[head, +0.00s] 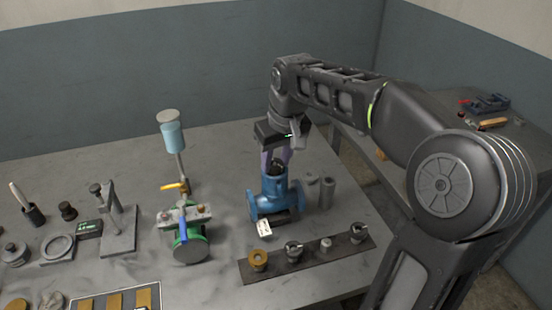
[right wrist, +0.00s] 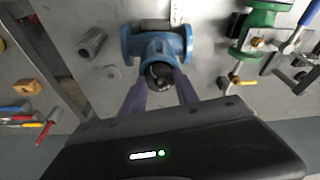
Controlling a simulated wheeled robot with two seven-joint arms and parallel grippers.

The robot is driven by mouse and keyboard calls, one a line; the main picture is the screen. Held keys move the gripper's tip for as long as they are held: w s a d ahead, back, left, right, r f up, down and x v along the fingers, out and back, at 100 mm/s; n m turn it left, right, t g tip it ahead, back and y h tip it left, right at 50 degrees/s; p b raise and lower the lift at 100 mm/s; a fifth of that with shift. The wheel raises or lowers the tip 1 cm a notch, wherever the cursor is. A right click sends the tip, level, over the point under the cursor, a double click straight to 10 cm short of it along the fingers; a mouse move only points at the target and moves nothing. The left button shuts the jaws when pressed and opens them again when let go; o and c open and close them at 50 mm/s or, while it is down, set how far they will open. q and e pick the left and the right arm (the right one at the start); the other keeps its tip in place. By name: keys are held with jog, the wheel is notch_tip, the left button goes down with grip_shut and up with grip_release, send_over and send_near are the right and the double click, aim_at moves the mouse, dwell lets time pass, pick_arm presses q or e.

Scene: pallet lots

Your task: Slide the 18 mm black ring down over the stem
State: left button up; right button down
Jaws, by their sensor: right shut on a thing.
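The blue valve body (head: 268,199) stands on the grey bench with its round neck facing up; it also shows in the right wrist view (right wrist: 131,44). My right gripper (head: 277,164) is above the neck, pointing down, its fingers shut on a small dark piece, apparently the black ring (right wrist: 160,76). In the right wrist view my right gripper (right wrist: 161,79) has its fingertips on either side of the valve's mouth. The stem is small and dark there, and I cannot tell whether the ring is around it or just above it. My left gripper is out of view.
A dark rail (head: 309,254) with several fittings lies in front of the valve. Grey cylinders (head: 327,192) stand close at its right. A green valve assembly (head: 188,249) with a blue lever stands to the left. A white tag (head: 264,228) lies at the valve's front.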

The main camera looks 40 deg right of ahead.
jog(key=c, duration=0.8)
grip_release()
jog(key=shift+c, duration=0.2)
jog(key=shift+o, duration=0.6)
jog(key=shift+o, duration=1.4)
jog(key=shift+r, duration=0.1)
jog(key=shift+r+p, duration=2.85)
jog(key=shift+r, duration=0.65)
